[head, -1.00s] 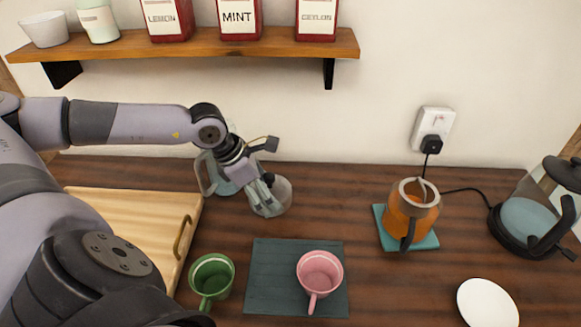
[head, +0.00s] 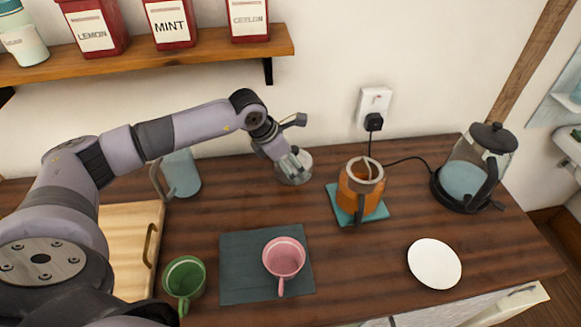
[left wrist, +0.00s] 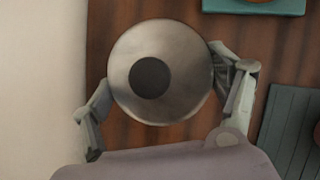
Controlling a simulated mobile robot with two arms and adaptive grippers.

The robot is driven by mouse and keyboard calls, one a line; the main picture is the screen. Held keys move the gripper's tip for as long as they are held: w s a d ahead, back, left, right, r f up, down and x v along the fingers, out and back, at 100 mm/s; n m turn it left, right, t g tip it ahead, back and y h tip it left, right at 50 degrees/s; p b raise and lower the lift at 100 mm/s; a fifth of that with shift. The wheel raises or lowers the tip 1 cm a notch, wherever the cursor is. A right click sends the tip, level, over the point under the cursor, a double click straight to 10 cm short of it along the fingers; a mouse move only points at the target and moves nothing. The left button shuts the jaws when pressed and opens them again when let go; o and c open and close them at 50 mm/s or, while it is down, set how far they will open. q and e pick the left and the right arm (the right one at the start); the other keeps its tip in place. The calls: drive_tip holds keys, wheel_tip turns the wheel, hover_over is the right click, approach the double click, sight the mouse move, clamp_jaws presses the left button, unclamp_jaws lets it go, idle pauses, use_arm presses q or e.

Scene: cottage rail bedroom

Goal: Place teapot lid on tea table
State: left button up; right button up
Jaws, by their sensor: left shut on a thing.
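My left gripper (head: 292,162) is over the back of the wooden tea table (head: 330,270), left of the teapot. It is shut on the round grey metal teapot lid (head: 303,174). In the left wrist view the lid (left wrist: 185,62) shows from above with its dark knob, and the gripper's fingers (left wrist: 160,85) are on its two sides. I cannot tell whether the lid touches the table. The orange teapot (head: 370,193), with an open top, stands on a teal trivet (head: 335,205). My right gripper is not in view.
A glass pitcher (head: 182,173) stands left of the gripper. An electric kettle (head: 470,170) is at the right. A pink cup (head: 284,257) on a dark mat (head: 240,275), a green cup (head: 184,277) and a white plate (head: 434,263) are nearer. A shelf (head: 180,55) hangs above.

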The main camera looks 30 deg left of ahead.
use_arm(q)
wheel_tip(320, 180, down, 3)
drive_tip(key=shift+p, duration=0.65)
drive_tip(key=shift+f, duration=0.25)
drive_tip(key=o, duration=1.1)
drive_tip(key=shift+f, duration=0.1)
drive_tip(key=shift+r, duration=0.2)
drive_tip(key=shift+s+a+r, duration=0.15)
drive_tip(key=shift+r, duration=0.1)
drive_tip(key=b+v, duration=0.3)
drive_tip(key=v, duration=0.8)
